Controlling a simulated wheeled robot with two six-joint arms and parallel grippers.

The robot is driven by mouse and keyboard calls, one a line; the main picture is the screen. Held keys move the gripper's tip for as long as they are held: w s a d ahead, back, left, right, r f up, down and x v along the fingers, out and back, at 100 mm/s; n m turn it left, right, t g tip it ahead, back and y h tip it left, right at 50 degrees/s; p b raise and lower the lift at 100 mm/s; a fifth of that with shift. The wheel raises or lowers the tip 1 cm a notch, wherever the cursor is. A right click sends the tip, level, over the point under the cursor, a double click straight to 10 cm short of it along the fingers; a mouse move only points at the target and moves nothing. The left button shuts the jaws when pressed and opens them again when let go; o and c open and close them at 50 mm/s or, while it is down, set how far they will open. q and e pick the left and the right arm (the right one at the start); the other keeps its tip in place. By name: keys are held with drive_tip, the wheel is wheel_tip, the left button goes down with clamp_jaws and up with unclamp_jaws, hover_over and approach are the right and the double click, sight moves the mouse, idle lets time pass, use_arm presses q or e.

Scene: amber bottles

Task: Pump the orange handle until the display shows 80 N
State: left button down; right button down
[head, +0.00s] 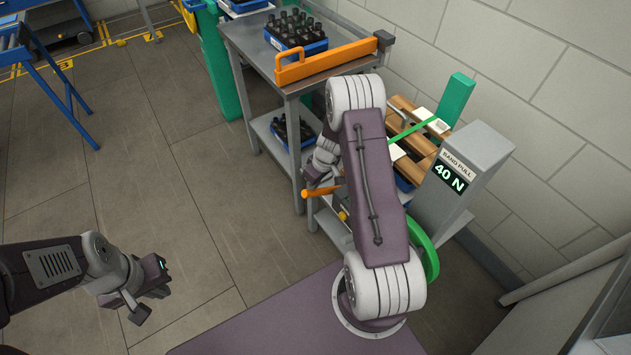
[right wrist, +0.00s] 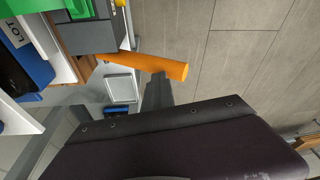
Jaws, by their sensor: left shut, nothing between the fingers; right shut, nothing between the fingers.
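The orange handle (head: 322,190) sticks out to the left from the bench-side device, and its round bar also shows in the right wrist view (right wrist: 150,66). The display (head: 449,176) on the grey post reads 40 N under the label BAND PULL. My right gripper (head: 312,178) is shut and empty close to the handle, partly hidden by my arm. In the right wrist view its dark fingers (right wrist: 157,92) overlap the handle's lower edge; I cannot tell whether they touch. My left gripper (head: 143,311) is shut and empty over the floor at the lower left.
A green band (head: 413,130) runs by a green upright (head: 455,100) and wooden rollers. A metal table (head: 250,45) carries a blue crate of amber bottles (head: 296,30) and an orange rail (head: 325,62). A green ring (head: 427,255) stands behind my right arm.

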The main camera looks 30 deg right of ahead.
sight(308, 190)
drive_tip(key=a+h+p, duration=0.1)
drive_tip(key=p, duration=0.3)
drive_tip(key=w+h+p, duration=0.1)
drive_tip(key=p, duration=0.4)
drive_tip(key=shift+a+r, duration=0.1)
drive_tip(key=shift+a, duration=0.3)
drive_tip(key=shift+s+a+f+h+p, duration=0.25)
drive_tip(key=shift+f+h+p, duration=0.25)
drive_tip(key=shift+p, duration=0.7)
drive_tip(key=shift+s+f+h, duration=0.25)
drive_tip(key=shift+f+h, duration=0.05)
drive_tip(key=shift+f, duration=0.4)
wheel_tip(308, 190, down, 6)
drive_tip(key=a+b, duration=0.2)
drive_tip(key=b, duration=0.2)
drive_tip(key=shift+s+a, duration=0.3)
drive_tip(key=shift+s+a+f+b, duration=0.1)
drive_tip(key=shift+f+b, duration=0.05)
drive_tip(key=shift+b, duration=0.15)
